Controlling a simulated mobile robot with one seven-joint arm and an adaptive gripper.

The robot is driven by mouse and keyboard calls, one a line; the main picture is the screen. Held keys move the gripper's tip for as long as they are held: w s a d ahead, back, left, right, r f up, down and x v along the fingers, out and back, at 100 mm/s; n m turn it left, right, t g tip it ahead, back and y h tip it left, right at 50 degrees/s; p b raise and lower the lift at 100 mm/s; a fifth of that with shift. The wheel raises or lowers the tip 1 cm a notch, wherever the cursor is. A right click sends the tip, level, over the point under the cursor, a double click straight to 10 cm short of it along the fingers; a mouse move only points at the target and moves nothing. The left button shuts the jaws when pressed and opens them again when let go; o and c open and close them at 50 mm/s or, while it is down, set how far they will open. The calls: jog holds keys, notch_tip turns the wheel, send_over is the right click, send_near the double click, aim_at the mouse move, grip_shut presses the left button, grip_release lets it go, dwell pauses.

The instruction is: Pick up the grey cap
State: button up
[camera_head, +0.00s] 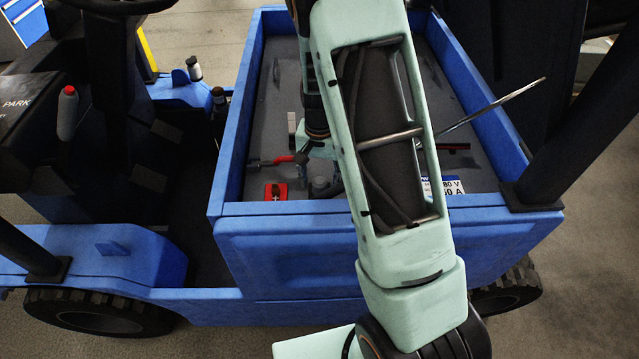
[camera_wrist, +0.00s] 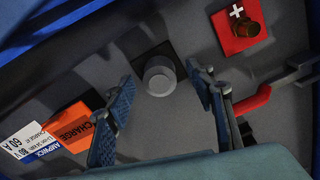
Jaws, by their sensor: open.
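The grey cap (camera_wrist: 159,76) is a short round cylinder on a dark square patch on the grey bed floor, upper middle of the wrist view. My gripper (camera_wrist: 160,73) is open, with one blue-padded finger to the left of the cap and one to the right. A clear gap shows between the cap and each finger, and nothing is held. In the head view my arm reaches over the blue truck bed and hides most of the gripper. A small grey round shape (camera_head: 319,184) beside the arm looks like the cap.
A red square with a white cross (camera_wrist: 235,42) bears a brown round piece (camera_wrist: 246,28). A red-handled tool (camera_wrist: 250,101) lies right of the right finger. An orange box (camera_wrist: 68,125) and a white label (camera_wrist: 28,140) lie left. Blue walls (camera_head: 232,130) enclose the bed.

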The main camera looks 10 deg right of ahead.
jog(key=shift+f, duration=0.15)
jog(key=c, duration=0.8)
jog(key=shift+r, duration=0.2)
jog(key=shift+w+r, duration=0.1)
jog(key=shift+r, duration=0.55)
jog(key=s+d+r+b, duration=0.1)
jog(key=s+d+r, duration=0.6)
jog(key=s+r, duration=0.4)
jog(key=shift+s+d+r+b, duration=0.2)
jog(key=shift+s+d+b, duration=0.15)
jog(key=shift+s+b, duration=0.1)
